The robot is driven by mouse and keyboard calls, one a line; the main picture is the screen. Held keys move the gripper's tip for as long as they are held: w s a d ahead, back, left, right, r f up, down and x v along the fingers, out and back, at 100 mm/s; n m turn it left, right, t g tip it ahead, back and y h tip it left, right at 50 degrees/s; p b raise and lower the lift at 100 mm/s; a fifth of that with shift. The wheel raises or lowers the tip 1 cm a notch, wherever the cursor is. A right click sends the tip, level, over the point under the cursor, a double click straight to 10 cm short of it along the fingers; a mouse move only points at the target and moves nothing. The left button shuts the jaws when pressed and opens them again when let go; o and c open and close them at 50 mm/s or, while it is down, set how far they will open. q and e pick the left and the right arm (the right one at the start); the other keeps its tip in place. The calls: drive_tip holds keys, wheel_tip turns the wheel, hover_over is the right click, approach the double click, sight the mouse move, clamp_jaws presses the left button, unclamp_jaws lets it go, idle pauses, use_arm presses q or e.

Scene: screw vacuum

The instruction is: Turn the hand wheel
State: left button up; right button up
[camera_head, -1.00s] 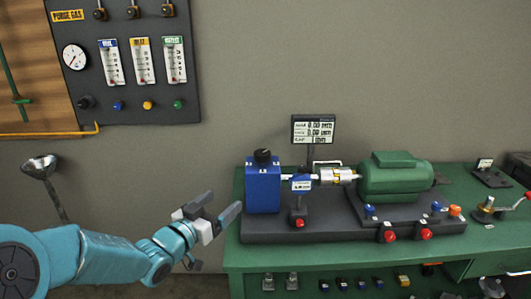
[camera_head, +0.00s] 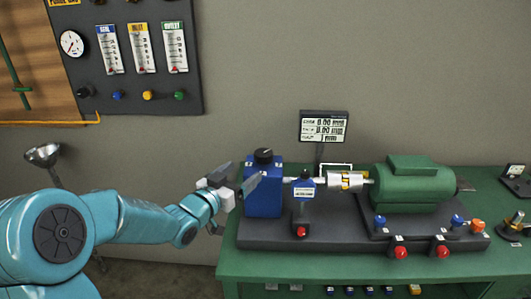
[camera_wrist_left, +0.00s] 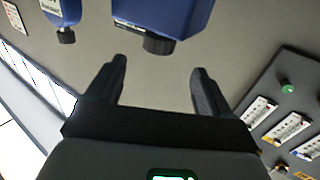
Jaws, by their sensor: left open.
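My left gripper (camera_head: 245,172) is open and empty in the head view, at the left of the blue pump block (camera_head: 263,200) and overlapping its upper left edge in the picture. A black round knob (camera_head: 263,156) sits on top of the block; I cannot tell whether it is the hand wheel. In the left wrist view, which is turned over, the knob (camera_wrist_left: 159,45) hangs from the blue block (camera_wrist_left: 165,15), ahead of the gap between my open fingers (camera_wrist_left: 158,68) and apart from them. At the right edge, a crank-like part (camera_head: 515,225) is partly cut off. My right gripper is not in view.
A green motor (camera_head: 405,185) and a shaft coupling (camera_head: 345,182) stand right of the block on a dark base on the green bench (camera_head: 350,262). A gas panel (camera_head: 130,60) hangs on the wall.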

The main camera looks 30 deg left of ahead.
sight(258, 160)
use_arm(q)
drive_tip(key=w+p, duration=0.2)
drive_tip(key=w, duration=0.8)
drive_tip(key=shift+w, duration=0.1)
drive_tip(key=shift+w+a+r, duration=0.1)
drive_tip(key=shift+w+a, duration=0.05)
drive_tip(key=shift+w, duration=0.2)
drive_tip(key=shift+c, duration=0.3)
